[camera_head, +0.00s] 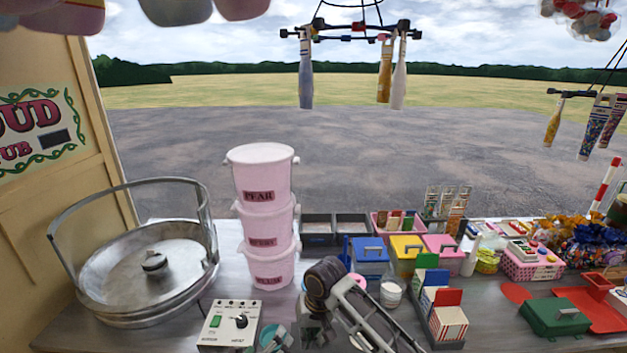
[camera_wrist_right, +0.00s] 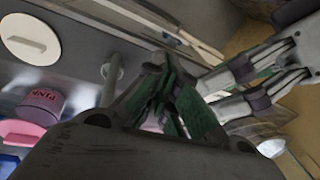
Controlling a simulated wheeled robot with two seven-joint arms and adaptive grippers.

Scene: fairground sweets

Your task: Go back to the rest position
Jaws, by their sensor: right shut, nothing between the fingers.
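My right arm shows at the lower middle of the head view. Its gripper (camera_head: 313,332) hangs low over the counter, partly hidden by its own dark wrist. In the right wrist view the green-padded fingers of my right gripper (camera_wrist_right: 163,92) are together with nothing between them. Light grey links with dark joints come in from the right of that view. They look like my left gripper, but whether it is open or shut is unclear.
A stack of pink tubs (camera_head: 264,222) and a metal candyfloss pan (camera_head: 145,270) stand left of my right arm. A control box (camera_head: 229,324) sits in front. Blue (camera_head: 369,258) and yellow (camera_head: 406,255) boxes stand right of it. A green case (camera_head: 555,318) lies further right.

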